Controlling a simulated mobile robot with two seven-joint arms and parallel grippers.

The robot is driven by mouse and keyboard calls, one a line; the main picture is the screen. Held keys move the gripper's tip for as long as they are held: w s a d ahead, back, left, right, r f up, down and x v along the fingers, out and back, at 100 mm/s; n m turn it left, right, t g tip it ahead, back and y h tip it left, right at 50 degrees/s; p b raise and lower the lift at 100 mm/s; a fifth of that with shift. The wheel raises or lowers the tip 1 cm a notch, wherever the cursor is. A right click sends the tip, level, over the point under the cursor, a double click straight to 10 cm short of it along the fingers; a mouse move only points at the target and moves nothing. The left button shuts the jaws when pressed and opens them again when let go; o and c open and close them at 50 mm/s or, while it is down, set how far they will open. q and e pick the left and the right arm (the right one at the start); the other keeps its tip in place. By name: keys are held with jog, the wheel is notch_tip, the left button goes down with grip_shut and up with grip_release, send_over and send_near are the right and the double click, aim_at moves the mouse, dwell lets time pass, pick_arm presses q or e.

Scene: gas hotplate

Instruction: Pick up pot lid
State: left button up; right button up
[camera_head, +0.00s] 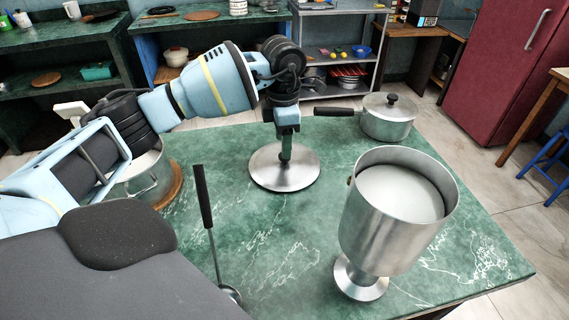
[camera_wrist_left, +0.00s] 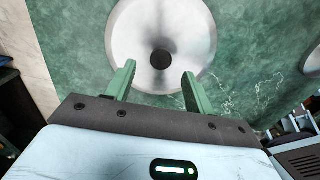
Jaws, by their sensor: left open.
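The pot lid (camera_head: 264,176) is a round, shiny metal disc lying flat on the green marble table. It also shows in the left wrist view (camera_wrist_left: 135,30), with a dark round knob (camera_wrist_left: 161,59) at its centre. My left gripper (camera_head: 286,150) points down over the lid. In the left wrist view its two green fingers (camera_wrist_left: 158,70) are apart, one on each side of the knob and a little short of it in the picture. Nothing is between them. In the head view the gripper hides the knob. My right gripper is not in view.
A lidded saucepan (camera_head: 387,128) stands behind right, its dark handle reaching close to my left gripper. A tall metal vessel (camera_head: 385,235) stands front right. A ladle (camera_head: 211,235) is in front of the lid. A pot (camera_head: 150,182) sits left, partly behind my arm.

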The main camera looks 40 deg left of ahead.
pick_arm(q)
jog(key=shift+w+d+f, duration=0.1)
jog(key=shift+f, duration=1.75)
jog(key=c, duration=1.1)
jog(key=shift+r, duration=0.15)
jog(key=shift+r, duration=0.6)
notch_tip(320, 180, up, 2)
jog(key=shift+r, duration=0.15)
jog(key=s+d, duration=0.1)
jog(key=s, duration=0.4)
jog(key=s+d, duration=0.1)
jog(key=s, duration=0.4)
jog(key=s+d+r, duration=0.1)
jog(key=s, duration=0.4)
jog(key=shift+s+d+r+b, duration=0.1)
jog(key=shift+s+d+b, duration=0.2)
jog(key=shift+d, duration=0.1)
